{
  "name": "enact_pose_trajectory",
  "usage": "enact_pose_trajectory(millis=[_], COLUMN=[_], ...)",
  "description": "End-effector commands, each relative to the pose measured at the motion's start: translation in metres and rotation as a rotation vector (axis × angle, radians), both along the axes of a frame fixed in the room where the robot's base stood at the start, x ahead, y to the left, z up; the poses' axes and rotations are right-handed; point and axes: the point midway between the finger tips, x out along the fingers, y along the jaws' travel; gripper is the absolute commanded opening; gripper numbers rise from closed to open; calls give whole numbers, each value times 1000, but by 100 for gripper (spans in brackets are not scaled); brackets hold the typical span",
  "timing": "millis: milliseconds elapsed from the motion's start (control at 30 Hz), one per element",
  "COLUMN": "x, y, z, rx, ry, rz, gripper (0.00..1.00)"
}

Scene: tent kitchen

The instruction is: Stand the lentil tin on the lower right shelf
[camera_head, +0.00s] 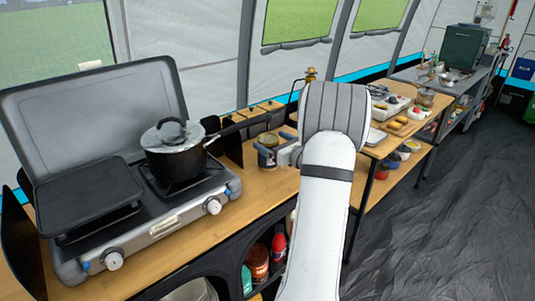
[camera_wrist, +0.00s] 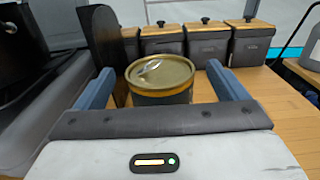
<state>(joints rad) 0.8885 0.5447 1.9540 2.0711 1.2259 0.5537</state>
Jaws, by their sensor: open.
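The lentil tin, a short round tin with a gold ring-pull lid (camera_wrist: 160,72), stands upright on the wooden counter (camera_wrist: 262,88). It also shows in the head view (camera_head: 268,141), partly hidden by my gripper (camera_head: 277,155). In the wrist view my gripper (camera_wrist: 160,68) is open, with one blue-grey finger on each side of the tin. Gaps show between the fingers and the tin. The tin's label cannot be read. Below the counter, an open shelf compartment holds a brown jar (camera_head: 257,263) and a red bottle (camera_head: 279,247); my arm hides its right part.
A black pot (camera_head: 175,158) sits on the camping stove (camera_head: 165,225) to the left. A dark upright panel (camera_wrist: 100,45) stands close to the tin's left. Several dark canisters with wooden lids (camera_wrist: 207,42) line the counter behind it.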

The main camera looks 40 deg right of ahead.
Motion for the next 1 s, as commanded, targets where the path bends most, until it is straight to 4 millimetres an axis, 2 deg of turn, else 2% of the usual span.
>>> enact_pose_trajectory(millis=[67,1000], x=[0,-1], y=[0,-1], z=[0,0], rx=[0,0], ry=[0,0], rz=[0,-1], gripper=[90,14])
